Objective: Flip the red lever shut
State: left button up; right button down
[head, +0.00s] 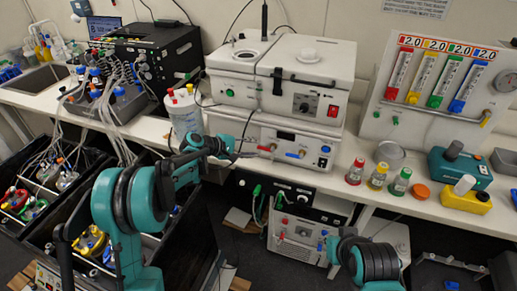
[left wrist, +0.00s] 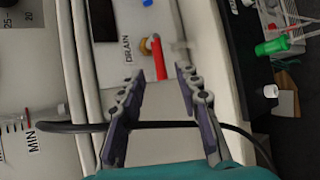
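The red lever (head: 265,148) is on the front of the lower white unit (head: 310,138), at its left side. In the left wrist view the red lever (left wrist: 159,60) hangs from a brass-coloured valve beside the word DRAIN. My left gripper (head: 238,153) is just left of the lever in the head view. In the left wrist view its two fingers (left wrist: 161,75) are spread, with the lever seen between and beyond their tips. The fingers hold nothing. Whether a finger touches the lever cannot be told. My right gripper is not visible; only part of its arm shows at bottom right.
A blue lever (head: 295,154) sits right of the red one. A dark cable (left wrist: 70,127) crosses the wrist view by the fingers. A clear vessel (head: 185,118) stands close left of the gripper. Colour-capped bottles (head: 377,176) stand on the bench at right.

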pick_arm(q)
jog(key=v, duration=0.8)
jog(key=shift+s+r, duration=0.1)
jog(key=s+r+m+y, duration=0.3)
jog(key=s+m+y, duration=0.15)
jog(key=s, duration=1.15)
jog(key=s+a+f+m+y, duration=0.2)
jog(key=s+a+m, duration=0.1)
jog(key=s, duration=0.6)
jog(key=s+a+f+m+y+b, duration=0.1)
jog(key=s+a+f+m+y, duration=0.1)
jog(key=s, duration=0.7)
jog(key=shift+a+f+m+y, duration=0.3)
jog(key=shift+a+m+y, duration=0.25)
jog(key=shift+a+y, duration=0.45)
